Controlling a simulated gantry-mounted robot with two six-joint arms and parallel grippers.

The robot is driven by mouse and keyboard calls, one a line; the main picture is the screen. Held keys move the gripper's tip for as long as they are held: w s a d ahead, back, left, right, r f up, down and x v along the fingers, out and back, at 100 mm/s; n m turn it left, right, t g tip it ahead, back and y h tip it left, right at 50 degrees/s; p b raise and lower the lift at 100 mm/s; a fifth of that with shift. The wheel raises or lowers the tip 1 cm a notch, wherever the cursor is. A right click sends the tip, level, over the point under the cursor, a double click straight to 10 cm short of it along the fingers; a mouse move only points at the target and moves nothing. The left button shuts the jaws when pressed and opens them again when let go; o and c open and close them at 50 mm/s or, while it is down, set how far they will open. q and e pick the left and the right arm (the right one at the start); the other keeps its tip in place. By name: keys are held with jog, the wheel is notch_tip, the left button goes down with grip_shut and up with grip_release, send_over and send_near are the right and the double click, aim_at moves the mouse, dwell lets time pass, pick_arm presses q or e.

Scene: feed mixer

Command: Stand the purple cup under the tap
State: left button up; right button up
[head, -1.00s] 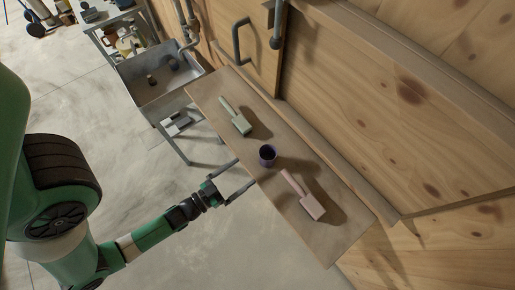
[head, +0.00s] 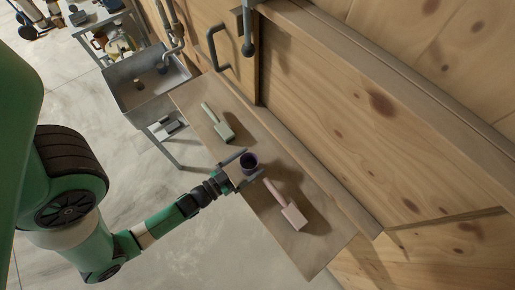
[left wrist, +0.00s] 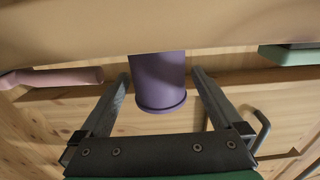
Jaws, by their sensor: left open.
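The purple cup (head: 250,164) stands upright on the wooden shelf, between the two brushes. My left gripper (head: 254,162) is open, with one finger on each side of the cup. In the left wrist view the purple cup (left wrist: 158,82) is between the open fingers (left wrist: 161,76), with a gap visible on both sides. A grey pipe that looks like the tap (head: 174,50) comes down the wall by the metal sink (head: 124,98) at the upper left. My right gripper is not in view.
A green-handled brush (head: 223,129) lies left of the cup and a pink one (head: 292,214) lies right of it, both on the shelf (head: 310,262). Small dark items lie in the sink. A cluttered side table (head: 92,24) stands beyond it. The wooden wall borders the shelf.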

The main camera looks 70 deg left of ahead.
pick_arm(q)
jog(key=shift+w+a, duration=0.15)
jog(key=shift+w, duration=0.25)
jog(key=shift+s, duration=0.2)
jog(key=shift+c, duration=0.2)
jog(key=c, duration=1.4)
